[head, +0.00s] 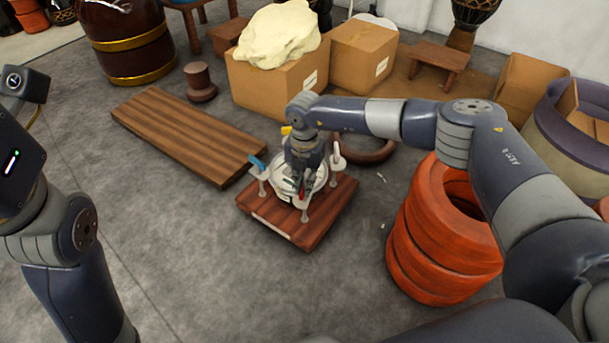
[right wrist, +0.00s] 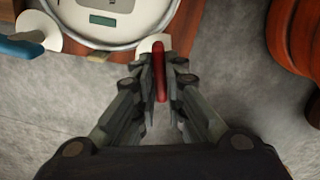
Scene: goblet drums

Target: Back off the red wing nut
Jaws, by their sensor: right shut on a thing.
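The red wing nut (right wrist: 160,70) stands between the fingers of my right gripper (right wrist: 160,82) in the right wrist view, above a white round piece at the rim of a round metal-edged device (right wrist: 110,20). My right gripper (head: 302,188) is shut on it, pointing down, and covers much of the device in the head view. The device sits on a reddish wooden base (head: 290,230). A blue wing nut (head: 257,162) is at its left; it also shows in the right wrist view (right wrist: 20,47). My left gripper is out of view; only the left arm shows.
A striped wooden board (head: 185,132) lies behind left of the base. Orange stacked rings (head: 440,240) stand close on the right. Cardboard boxes (head: 270,85) and a dark ring (head: 370,150) are behind. The grey floor in front and left is clear.

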